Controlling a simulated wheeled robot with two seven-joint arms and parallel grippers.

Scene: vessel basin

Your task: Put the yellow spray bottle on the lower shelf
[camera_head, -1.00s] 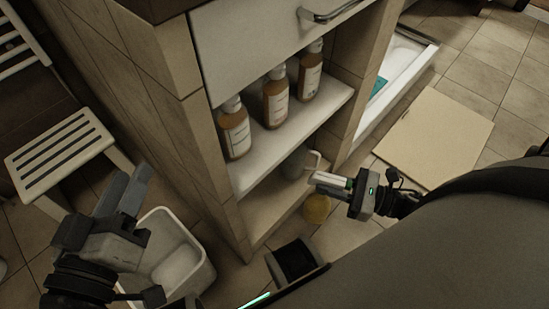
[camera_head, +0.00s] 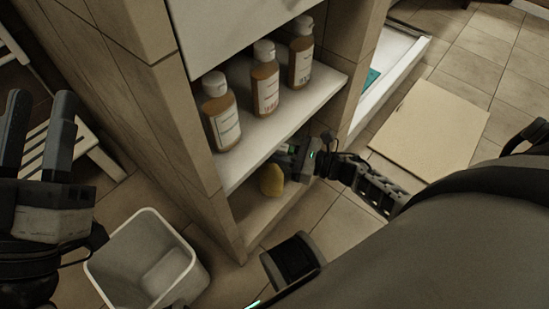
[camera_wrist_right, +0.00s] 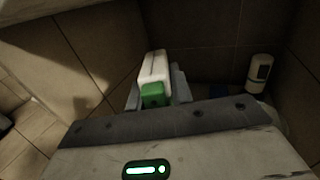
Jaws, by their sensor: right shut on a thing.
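The yellow spray bottle (camera_head: 270,180) is inside the lower compartment of the cabinet, its yellow body upright or nearly so. I cannot tell whether its base touches the lower shelf (camera_head: 247,222). My right gripper (camera_head: 292,160) reaches into that compartment and is shut on the bottle's top. In the right wrist view the white and green spray head (camera_wrist_right: 153,75) sits between the fingers (camera_wrist_right: 157,92), and the body is hidden below. My left gripper (camera_head: 38,130) is open and empty at the left edge, away from the cabinet.
Several amber bottles with white caps stand on the upper shelf (camera_head: 300,108), close above my right gripper. A white bottle with a dark label (camera_wrist_right: 260,72) stands near the wall in the right wrist view. A white bin (camera_head: 118,240) is on the floor left of the cabinet.

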